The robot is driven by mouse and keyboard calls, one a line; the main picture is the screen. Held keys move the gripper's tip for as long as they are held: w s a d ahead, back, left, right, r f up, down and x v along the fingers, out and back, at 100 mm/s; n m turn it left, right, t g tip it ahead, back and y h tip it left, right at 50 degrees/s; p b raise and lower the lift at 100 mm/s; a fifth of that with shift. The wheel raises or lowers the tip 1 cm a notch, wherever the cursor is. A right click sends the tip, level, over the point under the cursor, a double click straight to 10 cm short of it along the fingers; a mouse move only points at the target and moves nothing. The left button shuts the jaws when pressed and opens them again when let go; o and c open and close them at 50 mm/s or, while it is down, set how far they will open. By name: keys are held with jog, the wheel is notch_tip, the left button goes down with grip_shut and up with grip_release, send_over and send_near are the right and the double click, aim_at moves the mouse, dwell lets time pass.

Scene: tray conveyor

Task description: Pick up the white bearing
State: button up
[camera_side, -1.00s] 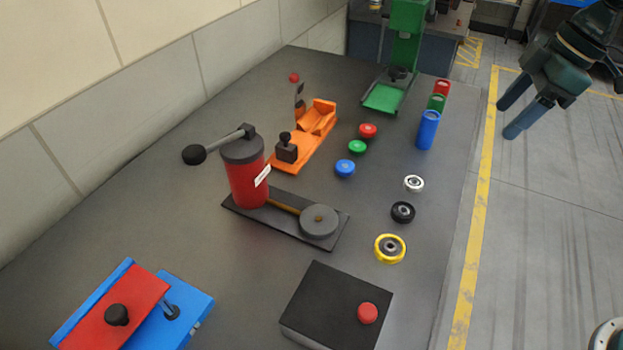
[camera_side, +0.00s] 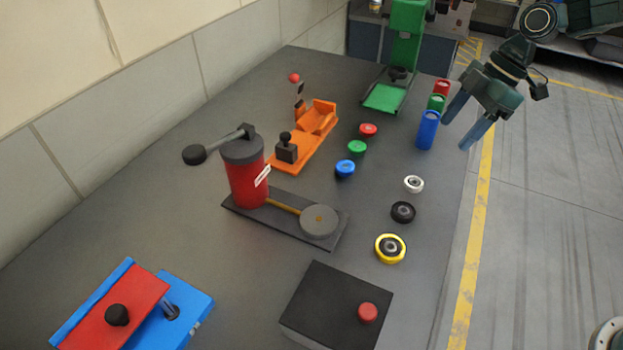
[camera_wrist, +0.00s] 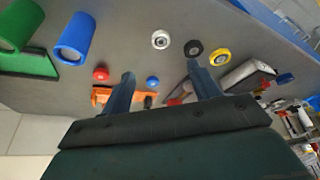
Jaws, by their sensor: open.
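The white bearing (camera_side: 413,184) is a small ring with a dark centre, lying flat on the grey table near its right edge. It also shows in the wrist view (camera_wrist: 160,40), beyond the fingers and between them from left to right. My gripper (camera_side: 457,133) is open and empty, with its two blue fingers apart. In the side view it is up and to the right of the white bearing, by the table's right edge and apart from the bearing. In the wrist view both fingers (camera_wrist: 162,83) show with nothing between them.
A black bearing (camera_side: 403,212) and a yellow bearing (camera_side: 390,248) lie nearer the camera. Blue (camera_side: 428,130), green (camera_side: 436,103) and red (camera_side: 442,88) cylinders stand behind the white bearing. Red (camera_side: 368,130), green (camera_side: 357,147) and blue (camera_side: 345,168) caps lie to its left.

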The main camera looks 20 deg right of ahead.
send_near(416, 181)
jog(key=x, duration=0.2)
jog(key=shift+a+f, duration=0.3)
jog(key=shift+x, duration=2.6)
jog(key=shift+d+f, duration=0.1)
jog(key=shift+d, duration=0.05)
jog(key=c, duration=1.1)
jog(key=shift+r, duration=0.2)
notch_tip(416, 181, up, 20)
